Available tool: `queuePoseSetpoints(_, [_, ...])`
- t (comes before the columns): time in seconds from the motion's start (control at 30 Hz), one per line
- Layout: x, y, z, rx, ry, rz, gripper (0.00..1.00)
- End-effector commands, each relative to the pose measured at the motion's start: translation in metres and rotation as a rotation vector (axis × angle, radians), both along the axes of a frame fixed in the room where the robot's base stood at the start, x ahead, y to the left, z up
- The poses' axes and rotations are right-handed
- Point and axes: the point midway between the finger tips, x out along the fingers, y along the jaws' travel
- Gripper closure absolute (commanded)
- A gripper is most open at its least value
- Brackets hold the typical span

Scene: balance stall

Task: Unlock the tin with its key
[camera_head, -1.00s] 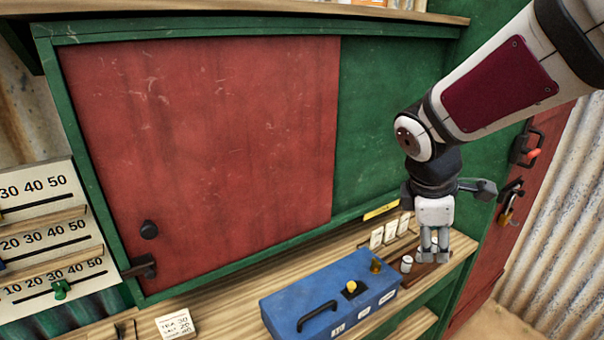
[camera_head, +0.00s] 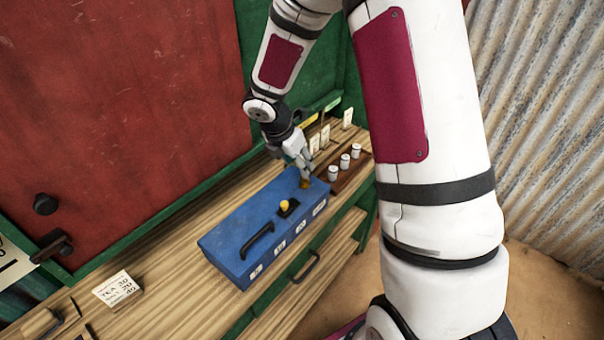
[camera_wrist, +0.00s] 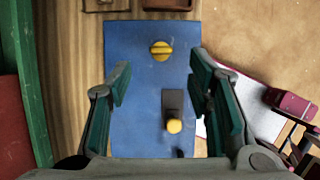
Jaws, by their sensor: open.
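The blue tin (camera_head: 262,222) lies on the wooden counter, with a black carrying handle (camera_head: 256,240) on its lid. A yellow knob (camera_head: 285,204) sits on a black plate on the lid; this knob also shows in the wrist view (camera_wrist: 174,126). A round brass-yellow piece with a raised bar, which looks like the key (camera_wrist: 161,49), stands at the tin's far end; it also shows in the head view (camera_head: 305,184). My gripper (camera_head: 305,164) is open and empty just above this end. In the wrist view its fingers (camera_wrist: 160,88) are spread over the lid.
A brown tray (camera_head: 339,185) with white cylinders stands just beyond the tin's far end, near white cards (camera_head: 325,136). A red panel (camera_head: 120,110) rises behind. A drawer handle (camera_head: 306,268) juts from the counter front.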

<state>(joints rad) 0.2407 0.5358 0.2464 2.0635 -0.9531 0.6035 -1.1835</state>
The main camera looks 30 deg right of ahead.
Motion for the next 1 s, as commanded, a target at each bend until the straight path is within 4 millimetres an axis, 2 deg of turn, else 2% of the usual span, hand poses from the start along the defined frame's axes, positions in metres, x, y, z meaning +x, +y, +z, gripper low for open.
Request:
queuePoseSetpoints(0.1, [0.002,-0.008,-0.022,0.001,0.004,0.001,0.53])
queuePoseSetpoints(0.3, [0.007,-0.019,-0.05,0.001,0.002,0.0,0.53])
queuePoseSetpoints(0.5, [0.01,-0.024,-0.062,0.0,-0.001,-0.001,0.53])
queuePoseSetpoints(0.8, [0.01,-0.025,-0.064,0.001,-0.002,-0.001,0.53])
queuePoseSetpoints(0.87, [0.01,-0.025,-0.064,0.001,-0.002,-0.001,0.65])
queuePoseSetpoints(1.0, [0.01,-0.025,-0.064,0.001,-0.002,-0.001,0.96])
